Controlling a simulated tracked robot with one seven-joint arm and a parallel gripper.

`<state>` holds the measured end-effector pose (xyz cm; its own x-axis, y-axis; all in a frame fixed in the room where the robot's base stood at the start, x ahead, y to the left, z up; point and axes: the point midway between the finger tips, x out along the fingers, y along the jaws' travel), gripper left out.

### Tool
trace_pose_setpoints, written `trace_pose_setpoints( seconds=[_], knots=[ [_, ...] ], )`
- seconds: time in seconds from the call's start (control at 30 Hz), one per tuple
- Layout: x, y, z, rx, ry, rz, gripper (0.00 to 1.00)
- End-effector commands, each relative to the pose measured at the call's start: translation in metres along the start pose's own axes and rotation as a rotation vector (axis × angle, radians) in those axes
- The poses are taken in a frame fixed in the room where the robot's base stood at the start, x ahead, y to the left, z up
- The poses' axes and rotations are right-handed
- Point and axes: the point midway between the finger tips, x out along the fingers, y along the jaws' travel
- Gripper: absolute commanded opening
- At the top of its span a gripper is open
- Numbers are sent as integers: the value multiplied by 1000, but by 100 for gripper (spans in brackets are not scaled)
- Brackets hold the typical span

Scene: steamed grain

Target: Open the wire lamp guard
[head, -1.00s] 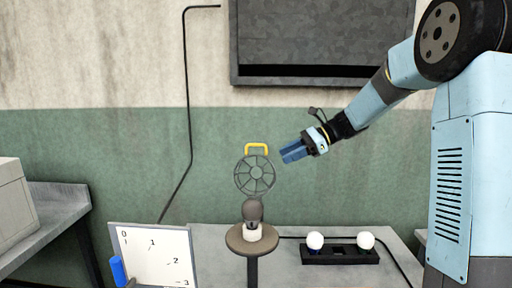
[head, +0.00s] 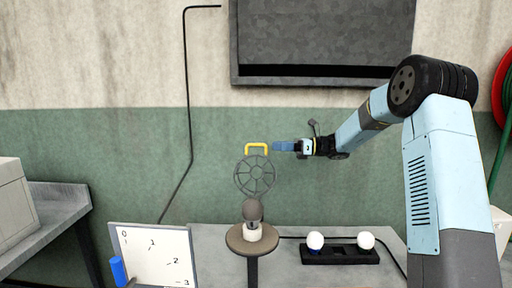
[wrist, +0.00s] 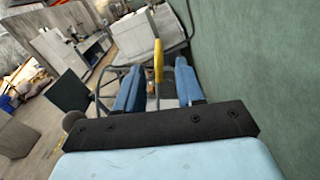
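The round grey wire lamp guard (head: 254,176) stands upright above the dark lamp bulb (head: 252,210) on a round brown stand. A yellow handle (head: 256,146) is on its top edge. In the head view my gripper (head: 276,146) points left, with its blue fingertips close to the handle's right side. In the wrist view my gripper (wrist: 158,85) is open, with a blue finger on each side. The yellow handle (wrist: 158,60) shows in the gap between them, with space on both sides; I cannot tell whether it touches a finger.
A black holder (head: 340,256) with two white bulbs sits on the grey table at right. A numbered white board (head: 152,255) stands at left. The green wall is behind the guard. A dark panel (head: 318,45) hangs above.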

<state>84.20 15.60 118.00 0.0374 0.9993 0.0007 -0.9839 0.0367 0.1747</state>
Motion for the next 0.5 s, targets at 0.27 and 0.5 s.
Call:
trace_pose_setpoints(
  seconds=[0.27, 0.5],
  knots=[
    [50, 0, 0, -1, 1, 2, 38],
    [79, 0, 0, -1, 0, 1, 38]
  ],
)
